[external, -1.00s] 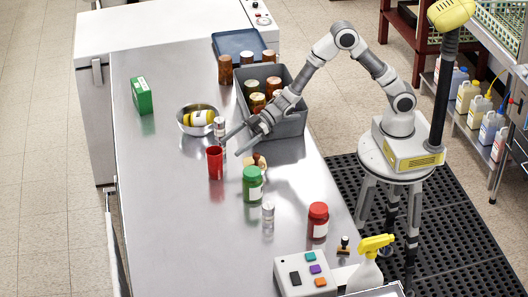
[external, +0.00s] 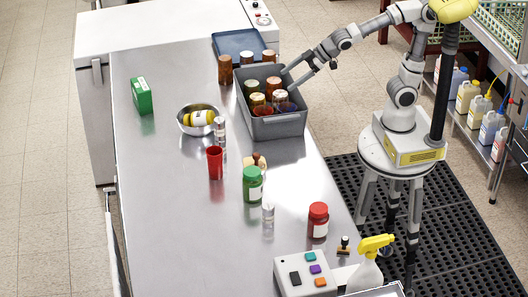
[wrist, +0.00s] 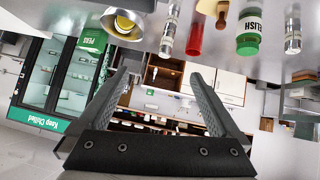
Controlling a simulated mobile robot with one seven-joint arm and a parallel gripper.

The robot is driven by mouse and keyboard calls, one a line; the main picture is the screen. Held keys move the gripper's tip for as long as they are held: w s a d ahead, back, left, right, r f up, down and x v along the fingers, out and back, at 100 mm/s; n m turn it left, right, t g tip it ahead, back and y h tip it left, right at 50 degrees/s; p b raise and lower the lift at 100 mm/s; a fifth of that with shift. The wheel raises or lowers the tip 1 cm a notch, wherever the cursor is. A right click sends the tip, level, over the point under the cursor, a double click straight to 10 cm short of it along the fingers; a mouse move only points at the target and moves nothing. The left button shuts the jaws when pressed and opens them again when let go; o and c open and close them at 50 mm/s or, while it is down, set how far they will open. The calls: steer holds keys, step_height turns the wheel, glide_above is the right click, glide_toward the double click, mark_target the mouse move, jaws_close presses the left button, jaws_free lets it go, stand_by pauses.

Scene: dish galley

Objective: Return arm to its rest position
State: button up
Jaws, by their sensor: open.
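My gripper (external: 296,74) is open and empty in the external view, at the right edge of the grey bin and above its rim. In the wrist view my gripper (wrist: 158,92) shows two dark fingers spread apart with nothing between them.
The grey bin (external: 275,128) holds several brown jars. The steel counter (external: 160,190) carries a metal bowl (external: 187,128), red cup (external: 215,163), green jar (external: 252,184), red-capped jar (external: 317,221), green box (external: 142,95) and button panel (external: 290,262). A spray bottle (external: 366,270) stands near the counter's front right.

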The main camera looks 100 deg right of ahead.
steer(key=s+a+g+p, duration=0.1)
steer(key=s+g, duration=0.1)
steer(key=s, duration=0.8)
steer(key=s+a+g+y+p, duration=0.1)
steer(key=s+g, duration=0.1)
steer(key=s, duration=0.8)
steer(key=shift+a+f+m, duration=0.3)
steer(key=shift+f, duration=0.1)
